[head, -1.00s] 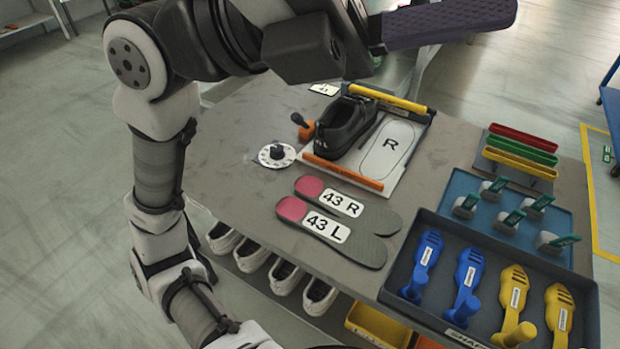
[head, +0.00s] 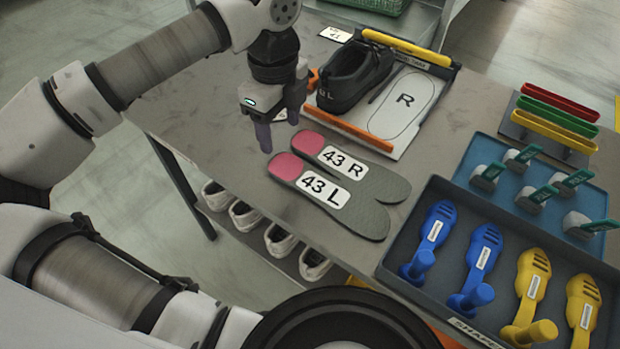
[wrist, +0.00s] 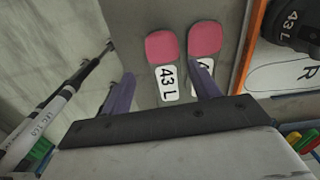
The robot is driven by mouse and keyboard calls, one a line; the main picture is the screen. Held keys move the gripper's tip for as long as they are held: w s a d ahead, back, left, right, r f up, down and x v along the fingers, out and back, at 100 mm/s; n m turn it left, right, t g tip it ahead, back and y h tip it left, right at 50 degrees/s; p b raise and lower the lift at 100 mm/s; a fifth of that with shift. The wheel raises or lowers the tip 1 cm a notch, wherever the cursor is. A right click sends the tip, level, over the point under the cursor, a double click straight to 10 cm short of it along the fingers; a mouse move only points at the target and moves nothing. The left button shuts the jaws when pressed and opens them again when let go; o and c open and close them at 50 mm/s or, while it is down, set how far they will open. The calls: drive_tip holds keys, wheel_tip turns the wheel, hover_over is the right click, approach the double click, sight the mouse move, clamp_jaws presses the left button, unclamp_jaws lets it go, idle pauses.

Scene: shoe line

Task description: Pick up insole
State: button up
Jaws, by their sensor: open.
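Two grey insoles with pink heel ends lie side by side on the grey table. The insole marked 43 L (head: 367,219) is nearer the table's front edge, and the insole marked 43 R (head: 384,182) is just behind it. My gripper (head: 280,133) is open, pointing down above the table, just left of the pink ends and apart from them. In the wrist view, the 43 L insole (wrist: 166,47) shows between my gripper's purple fingers (wrist: 163,85). The right finger partly covers the 43 R insole (wrist: 205,38).
A black shoe (head: 351,78) stands in a fixture with an orange bar (head: 346,130) behind the insoles. A dark tray (head: 398,225) with blue and yellow tools is at right. A blue mat (head: 488,149) with several green-topped pieces lies behind it. White shoes sit below the table.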

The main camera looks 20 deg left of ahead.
sight(284, 164)
wheel_tip(284, 164, down, 9)
drive_tip(key=shift+w+f+p, duration=0.1)
drive_tip(key=shift+f+p, duration=0.1)
drive_tip(key=shift+p, duration=0.2)
drive_tip(key=c, duration=0.6)
drive_tip(key=shift+r, duration=0.1)
